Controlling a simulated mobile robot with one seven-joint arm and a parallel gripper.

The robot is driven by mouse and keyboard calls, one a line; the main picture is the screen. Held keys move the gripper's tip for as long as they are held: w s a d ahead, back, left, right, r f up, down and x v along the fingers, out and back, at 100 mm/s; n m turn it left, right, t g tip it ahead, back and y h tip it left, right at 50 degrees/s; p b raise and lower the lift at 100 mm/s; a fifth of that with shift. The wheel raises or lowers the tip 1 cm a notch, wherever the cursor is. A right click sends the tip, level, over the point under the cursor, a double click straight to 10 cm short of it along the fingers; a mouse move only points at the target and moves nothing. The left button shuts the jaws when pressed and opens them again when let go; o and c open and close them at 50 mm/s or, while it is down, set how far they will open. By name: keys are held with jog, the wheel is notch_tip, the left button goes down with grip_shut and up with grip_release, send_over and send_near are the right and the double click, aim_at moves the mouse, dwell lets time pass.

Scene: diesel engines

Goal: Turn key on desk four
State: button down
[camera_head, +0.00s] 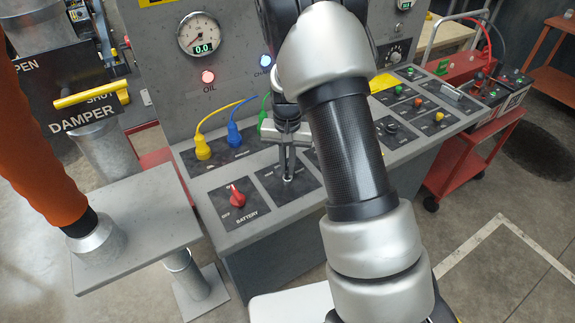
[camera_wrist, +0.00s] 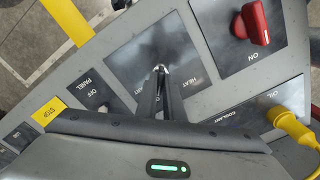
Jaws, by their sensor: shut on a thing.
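The grey control desk (camera_head: 275,262) stands in front of me with switch plates along its sloped top. My gripper (camera_head: 288,178) points down at a dark plate beside the battery switch. It also shows in the wrist view (camera_wrist: 160,72), where its fingers are close together at the middle of the plate marked HEAT (camera_wrist: 185,50). The fingers are shut on the key (camera_wrist: 160,67), of which only a small shiny bit shows between the tips. The rest of the key is hidden by the fingers.
The red battery switch (camera_head: 238,194) is left of my gripper. Yellow (camera_head: 202,148) and blue (camera_head: 234,134) plugs with cables rise behind it. A small PANEL switch plate (camera_wrist: 90,92) and a yellow STOP label (camera_wrist: 48,112) lie on the other side. A red cart (camera_head: 465,165) stands at the right.

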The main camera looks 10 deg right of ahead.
aim_at(287, 167)
jog(key=c, duration=1.9)
grip_release()
jog(key=shift+o, duration=0.2)
jog(key=shift+r, duration=0.1)
notch_tip(287, 167, up, 17)
jog(key=shift+r, duration=0.15)
